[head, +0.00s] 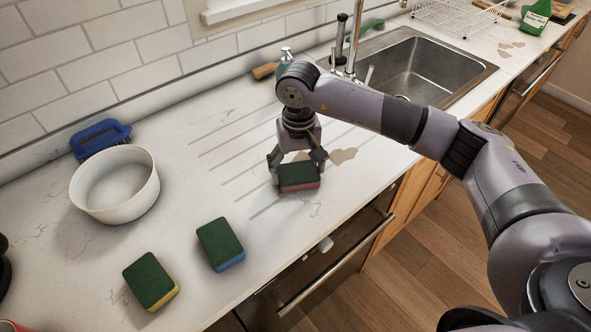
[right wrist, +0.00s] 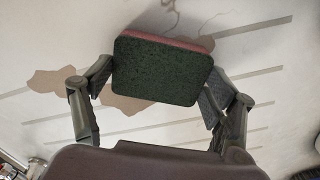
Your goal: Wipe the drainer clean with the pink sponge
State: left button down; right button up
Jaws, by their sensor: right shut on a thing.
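The pink sponge (head: 299,178) has a green top and a pink lower layer. My right gripper (head: 297,172) is shut on it, one finger at each side, over the grooved drainer (head: 225,150). In the right wrist view the sponge (right wrist: 163,68) sits between the two fingers, its green face toward the camera. Whether it touches the counter, I cannot tell. A brown stain (head: 343,156) lies on the drainer just right of the sponge; it shows partly behind the sponge in the right wrist view (right wrist: 55,82). My left gripper is not in view.
A yellow-and-green sponge (head: 149,280) and a blue-and-green sponge (head: 220,243) lie at the front left.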

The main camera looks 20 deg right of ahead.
dwell(0.3)
jog(key=shift+s+a+f+b, duration=0.15)
jog(key=shift+s+a+b, duration=0.15)
jog(key=shift+a, duration=0.35)
jog(key=shift+s+a+b, duration=0.2)
jog(key=shift+s+a, duration=0.05)
jog(key=shift+a, duration=0.5)
jog(key=shift+s+a+b, duration=0.2)
jog(key=shift+s+a, duration=0.1)
jog(key=shift+a, duration=0.45)
jog(key=shift+s+a+b, duration=0.2)
jog(key=shift+s+a, duration=0.05)
jog(key=shift+a, duration=0.5)
